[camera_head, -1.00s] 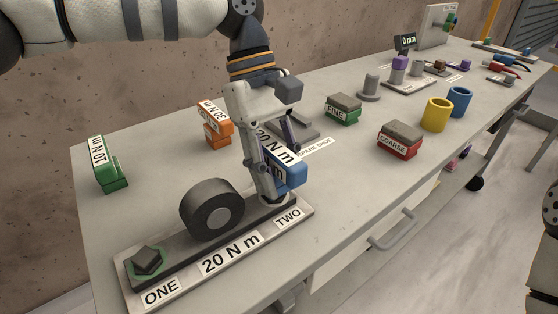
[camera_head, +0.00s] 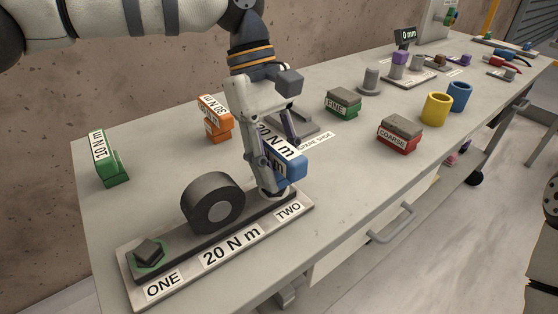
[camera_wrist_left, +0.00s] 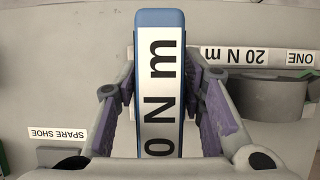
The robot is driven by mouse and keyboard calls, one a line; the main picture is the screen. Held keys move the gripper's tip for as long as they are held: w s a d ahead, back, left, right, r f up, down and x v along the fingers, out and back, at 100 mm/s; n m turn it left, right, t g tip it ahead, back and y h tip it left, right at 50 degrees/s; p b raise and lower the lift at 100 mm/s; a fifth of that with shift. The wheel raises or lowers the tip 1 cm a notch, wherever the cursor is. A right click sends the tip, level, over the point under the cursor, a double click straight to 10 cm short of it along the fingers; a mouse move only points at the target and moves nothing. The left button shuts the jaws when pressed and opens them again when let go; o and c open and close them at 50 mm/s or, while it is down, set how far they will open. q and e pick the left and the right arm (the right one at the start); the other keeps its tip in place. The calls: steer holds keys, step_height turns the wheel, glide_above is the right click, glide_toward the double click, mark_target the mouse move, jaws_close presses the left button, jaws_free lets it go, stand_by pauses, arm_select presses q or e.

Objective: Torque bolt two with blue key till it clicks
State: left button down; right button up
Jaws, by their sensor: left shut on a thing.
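The blue key (camera_head: 292,166), labelled in N m, is held in my left gripper (camera_head: 270,165), which is shut on it. In the left wrist view the key (camera_wrist_left: 160,90) stands between the two purple-padded fingers. The key is at the TWO end of the fixture plate (camera_head: 228,252), marked 20 N m. Bolt two is hidden under the key and gripper, so its seating cannot be told. Bolt one (camera_head: 149,251), with a green ring, shows at the ONE end. A dark wheel (camera_head: 212,203) stands between them. My right gripper is not in view.
A green 10 N m key (camera_head: 108,160) and an orange 30 N m key (camera_head: 215,119) stand behind the fixture. FINE (camera_head: 343,103) and COARSE (camera_head: 400,134) blocks and yellow (camera_head: 436,109) and blue (camera_head: 460,96) cups are right. The front right bench top is clear.

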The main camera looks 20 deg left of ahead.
arm_select(q)
steer(key=shift+f, duration=0.8)
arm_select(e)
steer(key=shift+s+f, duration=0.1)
